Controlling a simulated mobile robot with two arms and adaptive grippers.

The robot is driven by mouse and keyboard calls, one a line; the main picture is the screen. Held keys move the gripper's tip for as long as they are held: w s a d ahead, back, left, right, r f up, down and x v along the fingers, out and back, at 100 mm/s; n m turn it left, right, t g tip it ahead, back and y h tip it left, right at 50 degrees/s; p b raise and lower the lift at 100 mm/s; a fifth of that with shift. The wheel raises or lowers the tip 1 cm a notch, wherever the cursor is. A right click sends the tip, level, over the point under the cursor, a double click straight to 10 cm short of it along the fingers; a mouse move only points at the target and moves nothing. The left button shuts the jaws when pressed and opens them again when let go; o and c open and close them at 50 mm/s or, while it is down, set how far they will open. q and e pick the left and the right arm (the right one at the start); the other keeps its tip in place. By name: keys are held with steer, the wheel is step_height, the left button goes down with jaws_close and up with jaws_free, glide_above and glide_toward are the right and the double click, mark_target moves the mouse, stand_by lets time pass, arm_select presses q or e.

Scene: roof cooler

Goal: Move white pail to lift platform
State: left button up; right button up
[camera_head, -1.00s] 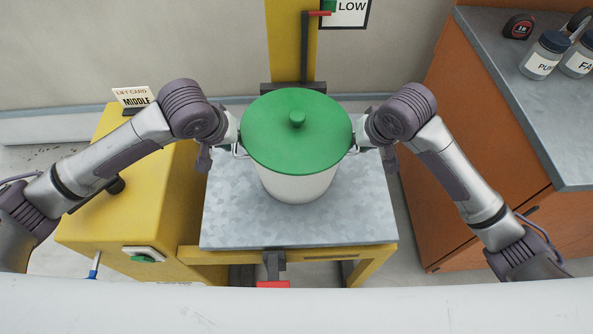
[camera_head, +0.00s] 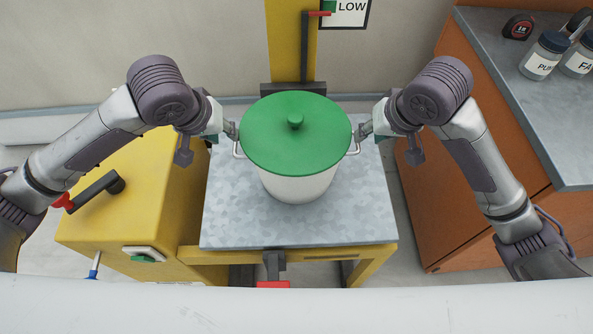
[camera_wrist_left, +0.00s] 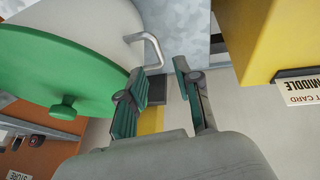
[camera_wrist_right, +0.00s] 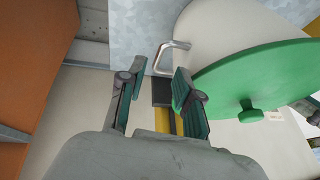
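The white pail (camera_head: 297,187) with a green lid (camera_head: 296,130) stands upright on the grey metal top of the lift platform (camera_head: 300,230). Wire handles stick out on its left and right sides. My left gripper (camera_head: 231,131) is just left of the pail, by the left handle (camera_head: 237,150). In the left wrist view its fingers (camera_wrist_left: 163,95) are apart with nothing between them, and the handle (camera_wrist_left: 150,45) is just beyond the tips. My right gripper (camera_head: 362,131) is by the right handle (camera_head: 354,148). In the right wrist view its fingers (camera_wrist_right: 157,90) are open and empty, the handle (camera_wrist_right: 172,55) beyond them.
A yellow lift housing (camera_head: 140,190) with a dark crank stands at left. A yellow mast (camera_head: 291,50) rises behind the platform. At right, an orange cabinet (camera_head: 450,180) has a grey top (camera_head: 530,110) with jars (camera_head: 545,55) and a tape measure (camera_head: 517,26). The platform's front is bare.

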steer(key=v, duration=0.4)
steer(key=shift+r, duration=0.1)
stand_by(0.5)
